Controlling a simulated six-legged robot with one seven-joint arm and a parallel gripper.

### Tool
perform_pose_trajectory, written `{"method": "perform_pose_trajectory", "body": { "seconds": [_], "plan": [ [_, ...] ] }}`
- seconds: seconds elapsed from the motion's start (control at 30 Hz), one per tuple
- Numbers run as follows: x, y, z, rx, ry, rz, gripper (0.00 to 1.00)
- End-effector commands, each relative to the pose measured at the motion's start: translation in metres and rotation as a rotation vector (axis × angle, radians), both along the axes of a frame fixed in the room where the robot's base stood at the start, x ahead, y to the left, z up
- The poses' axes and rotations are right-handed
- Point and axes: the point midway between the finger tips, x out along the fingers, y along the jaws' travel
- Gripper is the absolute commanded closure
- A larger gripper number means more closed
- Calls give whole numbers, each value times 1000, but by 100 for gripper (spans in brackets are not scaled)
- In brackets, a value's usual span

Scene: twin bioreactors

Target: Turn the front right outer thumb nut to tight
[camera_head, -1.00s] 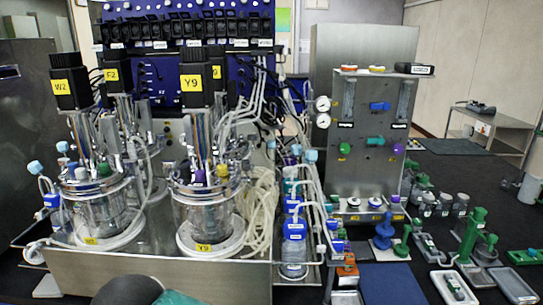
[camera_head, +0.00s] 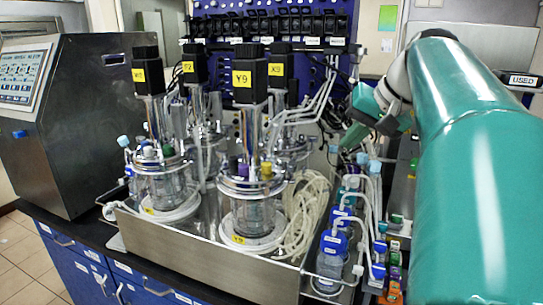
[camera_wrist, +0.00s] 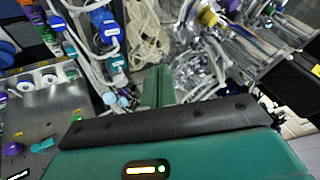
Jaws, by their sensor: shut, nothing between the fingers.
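The front right bioreactor (camera_head: 252,205), labelled Y9, stands in a metal tray. Its steel headplate (camera_head: 243,186) carries a purple cap and a yellow cap. The thumb nuts around its rim are too small to tell apart, and I cannot tell how tight any of them is. My gripper (camera_head: 350,140) is shut and empty, to the right of this bioreactor and higher, apart from it, above the tubing and bottles. In the wrist view my gripper's fingers (camera_wrist: 158,86) lie together, with chrome vessel fittings (camera_wrist: 205,70) to their right.
Blue-capped bottles (camera_head: 331,245) with tubing stand right of the tray (camera_head: 190,255). Coiled pale hoses (camera_head: 305,215) lie between bottles and vessels. Another bioreactor (camera_head: 165,185) stands left of Y9, with more behind. A grey cabinet with a screen (camera_head: 80,120) is at left.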

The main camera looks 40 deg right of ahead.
Motion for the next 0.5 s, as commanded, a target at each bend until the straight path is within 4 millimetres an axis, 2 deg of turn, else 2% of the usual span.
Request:
{"method": "perform_pose_trajectory", "body": {
  "seconds": [0.17,0.5],
  "plan": [
    [15,4,-14,2,1,3,100],
    [58,5,-68,2,2,4,100]
  ]
}}
